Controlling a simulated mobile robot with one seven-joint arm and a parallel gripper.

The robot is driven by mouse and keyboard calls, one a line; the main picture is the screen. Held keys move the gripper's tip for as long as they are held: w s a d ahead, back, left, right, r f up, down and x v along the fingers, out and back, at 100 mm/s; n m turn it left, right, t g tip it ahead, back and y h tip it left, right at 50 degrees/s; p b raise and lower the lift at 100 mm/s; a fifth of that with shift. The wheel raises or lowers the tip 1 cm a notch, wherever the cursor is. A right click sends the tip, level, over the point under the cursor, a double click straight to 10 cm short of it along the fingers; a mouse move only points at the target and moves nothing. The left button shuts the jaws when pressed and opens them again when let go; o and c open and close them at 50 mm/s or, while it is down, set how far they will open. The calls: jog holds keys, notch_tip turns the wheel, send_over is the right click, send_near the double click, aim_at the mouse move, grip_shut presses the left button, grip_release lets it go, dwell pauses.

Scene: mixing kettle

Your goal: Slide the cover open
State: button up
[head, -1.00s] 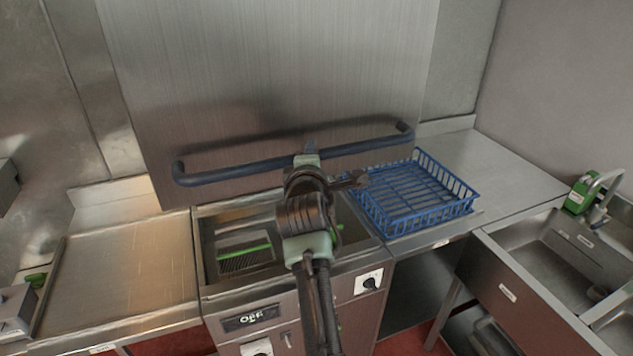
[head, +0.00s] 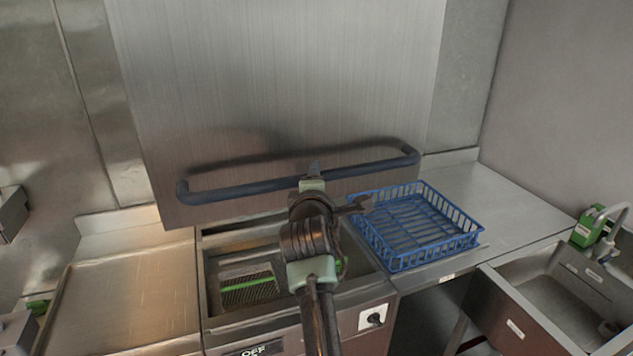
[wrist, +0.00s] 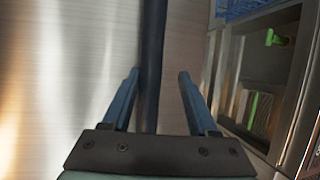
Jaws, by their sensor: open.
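The cover (head: 280,80) is a large upright brushed-steel panel in the head view, with its lower edge above the open basin (head: 238,275). A long dark blue bar handle (head: 245,188) runs across its lower part. My gripper (head: 313,170) is at the middle of this handle. How deep the bar sits between the fingers is hard to tell. In the head view my arm hides part of the basin.
A blue wire basket (head: 415,222) stands on the steel counter right of the basin. A sink (head: 560,290) with a green-based tap (head: 590,228) is at the far right. The steel counter (head: 130,285) on the left is mostly clear.

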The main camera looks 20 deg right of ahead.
jog(key=shift+s, duration=0.1)
jog(key=b+v, duration=0.4)
jog(key=v, duration=0.9)
jog(key=shift+b, duration=0.35)
jog(key=s+a+r+m+t+y+b, duration=0.1)
jog(key=s+a+r+m+t, duration=0.3)
jog(key=r, duration=0.3)
jog(key=s+a+r+m+t+y+b, duration=0.1)
jog(key=s+a+r+m+t+y, duration=0.15)
jog(key=a+r, duration=0.35)
jog(key=s+a+r+m+t+y, duration=0.1)
jog(key=s+a+r+m+t, duration=0.1)
jog(key=s+r+m+t, duration=0.1)
jog(key=s+a+r+m+t+y+b, duration=0.1)
jog(key=s+a+r+m+t, duration=0.1)
jog(key=s+r+m, duration=0.3)
jog(key=s+r+t, duration=0.1)
jog(key=s+r, duration=0.2)
jog(key=s, duration=0.2)
jog(key=shift+a+r, duration=0.2)
jog(key=shift+a, duration=0.1)
